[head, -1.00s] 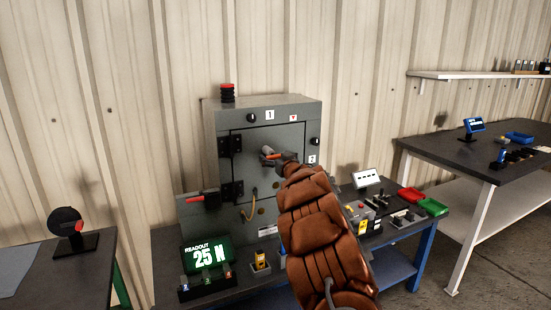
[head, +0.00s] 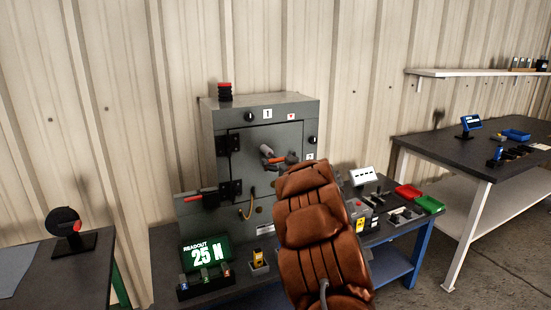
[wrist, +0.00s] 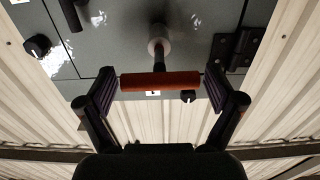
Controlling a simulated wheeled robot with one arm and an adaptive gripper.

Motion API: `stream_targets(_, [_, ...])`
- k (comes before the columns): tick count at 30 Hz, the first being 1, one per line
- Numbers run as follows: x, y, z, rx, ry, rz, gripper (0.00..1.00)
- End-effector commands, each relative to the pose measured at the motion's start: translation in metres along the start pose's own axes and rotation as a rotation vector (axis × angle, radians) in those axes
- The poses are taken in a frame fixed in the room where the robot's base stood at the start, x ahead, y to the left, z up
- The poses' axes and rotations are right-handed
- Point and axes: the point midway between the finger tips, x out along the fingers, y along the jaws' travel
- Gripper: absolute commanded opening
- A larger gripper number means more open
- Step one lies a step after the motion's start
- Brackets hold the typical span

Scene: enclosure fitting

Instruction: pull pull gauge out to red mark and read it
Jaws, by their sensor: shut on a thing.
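The pull gauge shows an orange-red crossbar grip (wrist: 160,82) on a dark shaft that runs to a pale round collar (wrist: 157,47) on the grey cabinet face. In the head view, the grip (head: 275,160) sits in front of the cabinet door beside a grey cylinder (head: 266,150). My gripper (wrist: 160,88) is shut on the grip, with one finger at each end. In the head view my arm hides most of the gripper. I cannot make out a red mark on the shaft. The green readout display (head: 205,254) shows 25 N.
The grey cabinet (head: 265,108) stands on a blue-framed bench. A red-handled lever (head: 202,196) is at its lower left. A white panel (head: 362,177), red bin (head: 408,192) and green bin (head: 431,205) are to the right. Another table (head: 480,155) stands further right.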

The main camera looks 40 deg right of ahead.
Motion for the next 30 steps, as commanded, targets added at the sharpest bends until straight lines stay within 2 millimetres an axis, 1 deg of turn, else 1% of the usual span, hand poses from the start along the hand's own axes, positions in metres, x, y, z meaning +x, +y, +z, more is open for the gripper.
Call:
stream_targets(1, [-0.0051, 0.0035, 0.0015, 0.004, -0.004, 0.007, 0.29])
stream_targets(4, [-0.0094, 0.0041, 0.0032, 0.006, -0.005, 0.008, 0.31])
stream_targets(14, [-0.0110, 0.0052, 0.0055, 0.007, -0.008, 0.010, 0.30])
stream_targets(15, [-0.0111, 0.0053, 0.0055, 0.007, -0.009, 0.010, 0.95])
stream_targets(17, [-0.0108, 0.0048, 0.0053, 0.007, -0.008, 0.010, 1.00])
stream_targets(26, [-0.0095, 0.0014, 0.0028, 0.005, -0.004, 0.004, 1.00])
stream_targets(30, [-0.0149, 0.0014, 0.0022, 0.005, -0.003, 0.003, 1.00])
